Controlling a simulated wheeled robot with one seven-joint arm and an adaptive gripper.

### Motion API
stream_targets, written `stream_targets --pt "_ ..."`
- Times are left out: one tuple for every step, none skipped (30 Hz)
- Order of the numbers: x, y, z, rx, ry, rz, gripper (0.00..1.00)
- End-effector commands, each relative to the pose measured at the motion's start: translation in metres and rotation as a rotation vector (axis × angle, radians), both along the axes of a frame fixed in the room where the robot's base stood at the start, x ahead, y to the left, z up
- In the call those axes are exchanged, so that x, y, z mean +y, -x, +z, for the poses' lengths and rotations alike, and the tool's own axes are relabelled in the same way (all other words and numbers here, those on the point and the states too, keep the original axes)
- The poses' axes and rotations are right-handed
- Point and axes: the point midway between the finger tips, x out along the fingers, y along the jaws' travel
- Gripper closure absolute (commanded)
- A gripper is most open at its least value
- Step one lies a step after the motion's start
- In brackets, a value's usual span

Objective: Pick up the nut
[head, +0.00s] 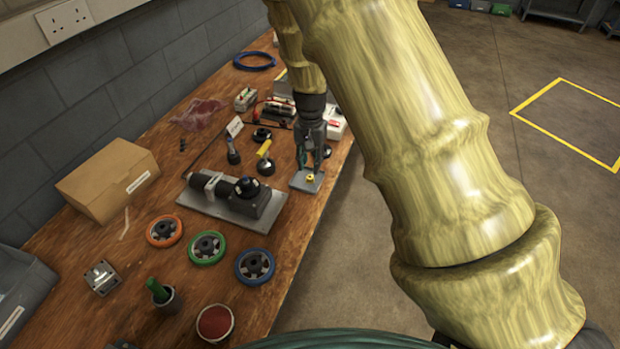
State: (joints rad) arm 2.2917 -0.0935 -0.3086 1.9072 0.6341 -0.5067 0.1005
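A small yellow, brass-like piece that looks like the nut (310,178) sits on a small grey plate (300,184) near the right edge of the wooden bench. My gripper (311,164) points down just above the plate, with its fingertips close to the nut. The fingers look apart, one on each side, and the nut shows below them. At this size I cannot tell whether a finger touches the nut or the plate.
A motor-like assembly on a grey base (235,210) stands left of the plate. A yellow-handled tool (264,157) and a dark round knob (326,151) are close by. Orange, green and blue handwheels (255,267) lie nearer. A cardboard box (107,180) stands by the wall.

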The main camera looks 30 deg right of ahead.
Motion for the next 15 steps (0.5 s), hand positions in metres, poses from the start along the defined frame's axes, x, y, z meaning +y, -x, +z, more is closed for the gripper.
stream_targets --pt "0.000 0.000 -0.002 0.000 0.000 -0.001 0.70" --pt "0.000 0.000 -0.004 0.000 0.000 -0.001 0.70" --pt "0.000 0.000 -0.006 0.000 0.000 -0.001 0.70" --pt "0.000 0.000 -0.007 0.000 0.000 -0.001 0.70" --pt "0.000 0.000 -0.009 0.000 0.000 0.000 0.70" --pt "-0.001 0.001 -0.013 0.001 0.001 -0.001 0.70" --pt "-0.001 0.001 -0.016 0.001 0.001 -0.001 0.70" --pt "0.000 0.001 -0.019 0.002 0.001 -0.002 0.70" --pt "0.000 0.001 -0.024 0.001 0.000 -0.002 0.70" --pt "0.000 0.000 -0.027 0.001 0.001 -0.002 0.70" --pt "0.000 0.000 -0.031 0.001 0.001 -0.001 0.70" --pt "0.001 0.000 -0.035 0.001 0.001 -0.001 0.70" --pt "0.001 0.000 -0.039 0.001 0.001 -0.002 0.70" --pt "0.001 0.000 -0.042 0.000 0.000 -0.002 0.70" --pt "0.001 0.000 -0.046 0.001 -0.001 -0.002 0.70"
